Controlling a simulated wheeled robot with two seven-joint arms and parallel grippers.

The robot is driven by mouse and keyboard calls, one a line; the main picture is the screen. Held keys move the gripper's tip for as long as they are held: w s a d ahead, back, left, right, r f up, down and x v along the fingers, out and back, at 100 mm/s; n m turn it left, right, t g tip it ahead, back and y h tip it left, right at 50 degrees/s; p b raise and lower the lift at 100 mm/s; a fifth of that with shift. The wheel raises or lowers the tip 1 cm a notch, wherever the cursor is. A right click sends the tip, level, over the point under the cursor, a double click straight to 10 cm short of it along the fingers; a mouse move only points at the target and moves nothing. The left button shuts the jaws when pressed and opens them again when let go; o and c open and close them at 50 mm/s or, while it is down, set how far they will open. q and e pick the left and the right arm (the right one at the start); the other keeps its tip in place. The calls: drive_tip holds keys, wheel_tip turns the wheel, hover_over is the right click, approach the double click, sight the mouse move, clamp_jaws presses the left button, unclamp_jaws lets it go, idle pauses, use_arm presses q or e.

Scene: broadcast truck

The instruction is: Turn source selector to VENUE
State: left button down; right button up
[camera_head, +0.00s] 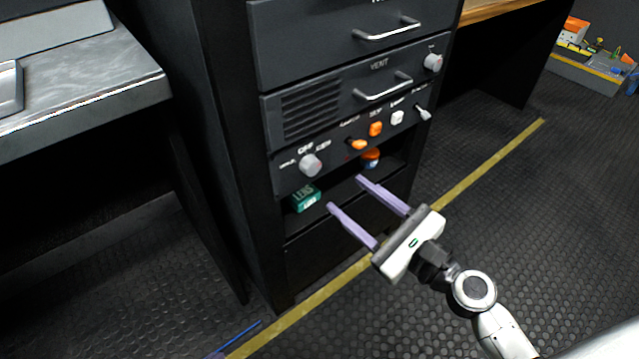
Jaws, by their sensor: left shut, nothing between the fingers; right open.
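A round grey-white knob (311,165) sits at the left of the control strip on the black rack. A label above it reads OFF; the smaller labels beside it are too blurred to read, as is its pointer direction. No readable VENUE or source label shows. My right gripper (345,193) is open, its two lavender fingers pointing at the open shelf below the strip. It is below and right of the knob, with nothing seen between the fingers.
The strip also has orange controls (358,144), a white button (397,118) and a toggle (423,113). Another knob (433,62) is beside the vent. A green LENS box (305,198) and an orange-topped item (370,157) sit on the shelf. Drawer handles (388,30) protrude.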

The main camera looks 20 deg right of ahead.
sight(315, 169)
drive_tip(key=p+x, duration=0.1)
drive_tip(key=x, duration=0.8)
drive_tip(key=shift+w+a, duration=0.2)
drive_tip(key=shift+w, duration=0.15)
drive_tip(key=c, duration=1.1)
drive_tip(key=shift+o, duration=0.2)
